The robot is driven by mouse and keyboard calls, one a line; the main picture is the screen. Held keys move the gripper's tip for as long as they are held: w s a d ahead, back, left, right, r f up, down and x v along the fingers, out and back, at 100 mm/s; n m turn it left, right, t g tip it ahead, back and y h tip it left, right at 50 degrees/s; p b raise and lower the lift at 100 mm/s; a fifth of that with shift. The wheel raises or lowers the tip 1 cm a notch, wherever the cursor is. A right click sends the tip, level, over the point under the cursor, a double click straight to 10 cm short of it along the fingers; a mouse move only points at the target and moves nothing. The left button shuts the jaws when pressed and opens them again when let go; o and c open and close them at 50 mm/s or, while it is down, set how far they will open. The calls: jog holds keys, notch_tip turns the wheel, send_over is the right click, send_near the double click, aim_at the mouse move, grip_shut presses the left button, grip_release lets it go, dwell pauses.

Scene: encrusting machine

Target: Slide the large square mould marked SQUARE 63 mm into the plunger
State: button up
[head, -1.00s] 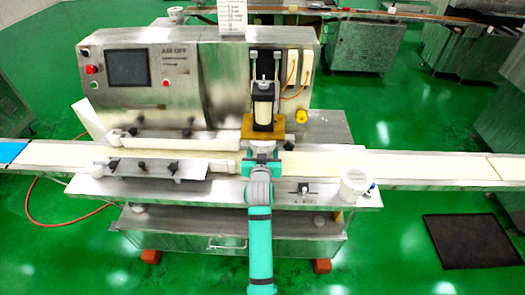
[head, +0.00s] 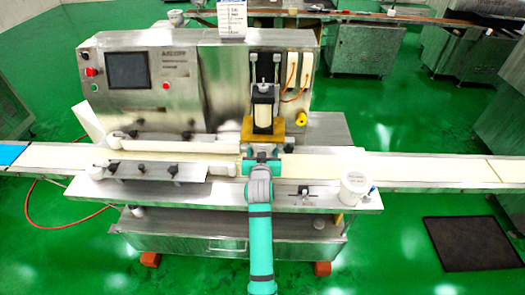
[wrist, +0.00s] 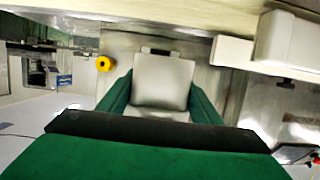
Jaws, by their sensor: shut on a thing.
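My gripper (head: 262,157) is at the belt in front of the machine, just below and in front of the plunger (head: 263,108) with its brass-coloured plate (head: 250,132). In the wrist view its two green fingers are shut on a pale grey, square-looking block, the mould (wrist: 161,82), held between them. No marking can be read on it. In the head view my gripper and wrist mostly hide the mould. Whether it touches the plunger cannot be told.
A long pale conveyor belt (head: 420,167) runs left to right under the plunger. A white tub (head: 354,187) stands on the front ledge at the right. A black-knobbed guide plate (head: 150,171) lies left of my gripper. A yellow knob (wrist: 103,64) shows in the wrist view.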

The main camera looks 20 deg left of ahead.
jog(key=shift+w+a+r, duration=0.1)
jog(key=shift+w+a, duration=0.15)
jog(key=shift+w, duration=0.7)
dwell(0.6)
jog(key=o, duration=1.9)
jog(key=s+d, duration=0.3)
jog(key=s, duration=0.8)
jog(key=shift+s+d, duration=0.15)
jog(key=shift+s, duration=0.1)
jog(key=s+d+f+m+h, duration=0.1)
jog(key=s+d+f, duration=0.3)
jog(key=s, duration=0.3)
jog(key=s+d+f, duration=0.4)
jog(key=s, duration=0.3)
jog(key=s+d+f+m+h, duration=0.1)
jog(key=s+d+f, duration=0.2)
jog(key=s, duration=0.5)
jog(key=s+d+r, duration=0.2)
jog(key=s, duration=0.5)
jog(key=s+d+r+t+h, duration=0.1)
jog(key=s+d+r, duration=0.1)
jog(key=s, duration=0.6)
jog(key=s+d+r+m+h, duration=0.1)
jog(key=s+d+r, duration=0.1)
jog(key=s+d, duration=0.2)
jog(key=s, duration=0.3)
jog(key=shift+s+d, duration=0.15)
jog(key=shift+s, duration=0.15)
